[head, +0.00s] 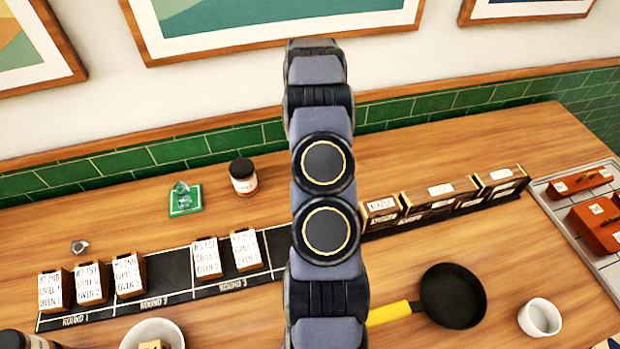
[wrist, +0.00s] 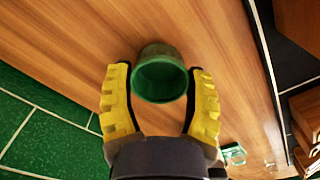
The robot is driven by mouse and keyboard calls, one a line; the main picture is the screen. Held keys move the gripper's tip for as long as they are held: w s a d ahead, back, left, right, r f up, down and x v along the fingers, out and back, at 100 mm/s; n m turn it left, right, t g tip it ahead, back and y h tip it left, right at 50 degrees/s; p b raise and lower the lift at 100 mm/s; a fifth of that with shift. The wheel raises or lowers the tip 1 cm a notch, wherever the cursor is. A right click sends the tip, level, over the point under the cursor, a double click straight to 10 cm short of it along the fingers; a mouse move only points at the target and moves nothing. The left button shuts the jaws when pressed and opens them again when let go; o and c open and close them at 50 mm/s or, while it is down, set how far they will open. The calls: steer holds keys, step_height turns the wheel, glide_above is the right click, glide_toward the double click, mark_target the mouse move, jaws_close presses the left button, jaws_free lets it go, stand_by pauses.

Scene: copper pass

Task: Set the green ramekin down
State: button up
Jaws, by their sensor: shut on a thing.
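The green ramekin (wrist: 160,78) shows in the wrist view, its round mouth facing the camera. My gripper (wrist: 159,72) has its two yellow fingers on either side of the ramekin and is shut on it. Bare wooden counter (wrist: 75,45) lies behind the ramekin. I cannot tell whether its base touches the wood. In the head view my arm stands in the middle and hides both the gripper and the ramekin.
Green wall tiles (wrist: 45,140) border the counter. A black strip (head: 180,266) with ticket-fronted blocks (head: 206,258) crosses it. A dark jar (head: 243,178) and green item (head: 186,200) stand behind. A black pan (head: 455,297) and white cup (head: 540,318) are front right.

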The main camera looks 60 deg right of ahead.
steer(key=shift+f, duration=0.25)
steer(key=o, duration=1.1)
steer(key=shift+c, duration=0.2)
step_height(320, 180, up, 12)
steer(key=shift+r, duration=0.2)
